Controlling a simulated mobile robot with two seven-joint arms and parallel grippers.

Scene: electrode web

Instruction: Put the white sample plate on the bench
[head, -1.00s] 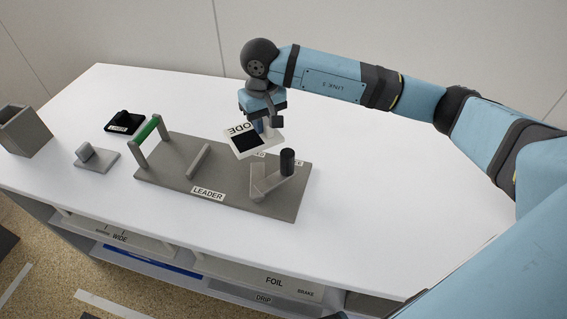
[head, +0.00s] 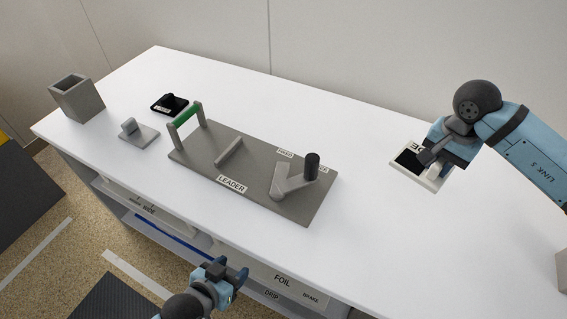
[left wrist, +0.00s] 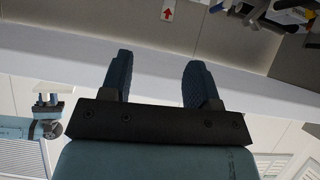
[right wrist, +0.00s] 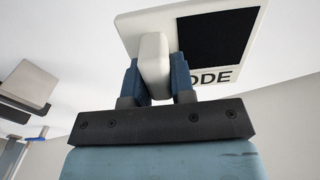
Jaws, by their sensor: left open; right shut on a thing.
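The white sample plate (head: 440,181) has a black square and dark lettering, partly hidden by my gripper in the head view. It is over the clear right part of the white bench (head: 360,252); I cannot tell whether it touches the top. My right gripper (head: 430,157) is shut on the plate's pale upright grip (right wrist: 153,62), which sits between its fingers in the right wrist view. My left gripper (head: 232,270) is open and empty in front of the bench's near edge. Its spread fingers also show in the left wrist view (left wrist: 157,80).
A grey board (head: 245,190) labelled LEADER, with a green handle (head: 187,114) and black-topped post (head: 312,165), stands mid-bench. Labelled shelves (head: 155,212) lie under the front edge.

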